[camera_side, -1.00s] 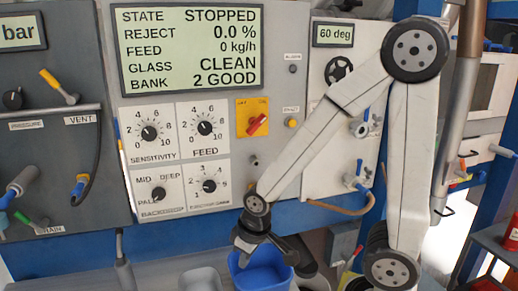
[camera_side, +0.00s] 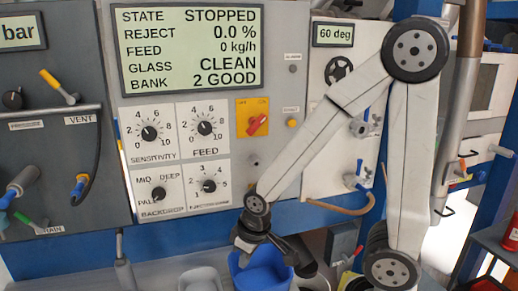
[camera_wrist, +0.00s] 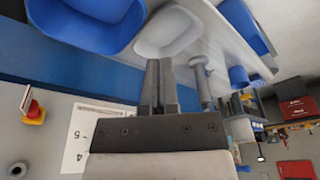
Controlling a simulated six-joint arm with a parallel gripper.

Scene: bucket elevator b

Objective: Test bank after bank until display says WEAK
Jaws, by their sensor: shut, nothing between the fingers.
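The display (camera_side: 187,48) reads STATE STOPPED, REJECT 0.0 %, FEED 0 kg/h, GLASS CLEAN, BANK 2 GOOD. Below it, the small dial numbered up to 5 (camera_side: 209,186) sits at the lower right of the knob group; its label is too blurred to read. Part of a white dial plate with 4 and 5 (camera_wrist: 80,140) shows at the lower left in the wrist view. My gripper (camera_wrist: 160,68) is shut and empty there, apart from that plate. In the side view my wrist hangs below the panel, right of the dial; the fingertips are not clear.
Sensitivity (camera_side: 149,133), feed (camera_side: 205,128) and backdrop (camera_side: 158,193) knobs surround the dial. A red switch (camera_side: 257,124) on a yellow plate is to the right. A blue bin (camera_side: 262,272) and a grey bin (camera_side: 202,280) stand below the panel near my wrist.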

